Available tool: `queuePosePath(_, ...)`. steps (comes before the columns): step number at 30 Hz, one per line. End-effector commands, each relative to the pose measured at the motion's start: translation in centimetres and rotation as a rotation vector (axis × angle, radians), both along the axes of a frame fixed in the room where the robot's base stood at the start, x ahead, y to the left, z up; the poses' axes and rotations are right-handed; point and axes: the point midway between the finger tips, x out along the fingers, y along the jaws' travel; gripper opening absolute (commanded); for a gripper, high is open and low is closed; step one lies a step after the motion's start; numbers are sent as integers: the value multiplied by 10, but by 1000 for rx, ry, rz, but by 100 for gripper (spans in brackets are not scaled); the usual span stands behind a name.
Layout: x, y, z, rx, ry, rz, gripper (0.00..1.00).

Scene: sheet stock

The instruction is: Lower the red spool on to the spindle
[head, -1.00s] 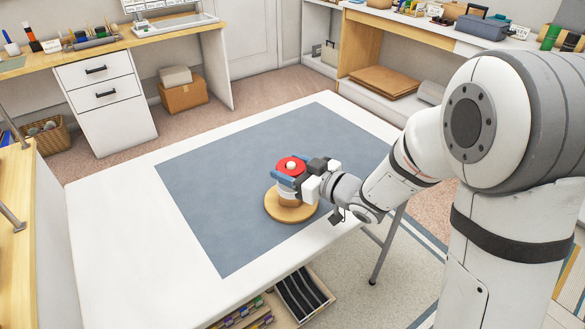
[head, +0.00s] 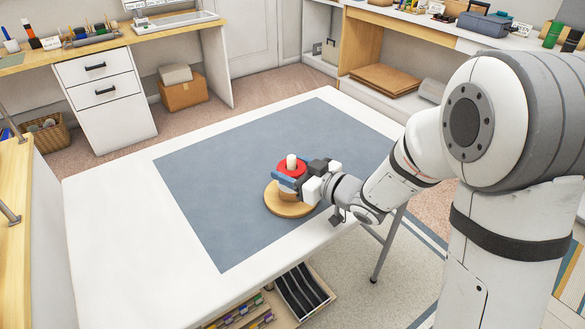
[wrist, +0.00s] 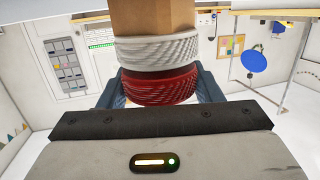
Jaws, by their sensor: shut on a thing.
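The red spool (head: 283,169) is between the blue jaws of my gripper (head: 287,177), which is shut on it. In the head view the pale spindle tip (head: 291,160) stands up through the spool's middle, clearly above its top. The round wooden base (head: 287,208) lies on the blue-grey mat. The wrist view, which is upside down, shows the red spool (wrist: 160,87) right against a white ribbed spool (wrist: 158,51), with a tan wooden-looking part (wrist: 152,16) beyond that. I cannot tell whether red and white touch. The jaws hide part of the red spool.
The blue-grey mat (head: 220,180) is bare around the base, and the white table (head: 110,230) is otherwise clear. My arm comes in from the right. An open drawer (head: 270,307) with several items is below the table's front edge.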

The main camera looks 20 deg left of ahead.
Motion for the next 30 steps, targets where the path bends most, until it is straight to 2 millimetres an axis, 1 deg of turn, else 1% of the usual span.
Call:
queuePosePath(2, 0, -1, -5, 0, 0, -1, 13)
queuePosePath(10, 0, -1, -5, 0, 0, -1, 13)
queuePosePath(11, 0, -1, -5, 0, 0, -1, 60)
queuePosePath(20, 0, -1, -5, 0, 0, -1, 84)
queuePosePath(25, 0, -1, -5, -1, 0, -1, 85)
queuePosePath(30, 0, -1, -5, -1, 0, -1, 99)
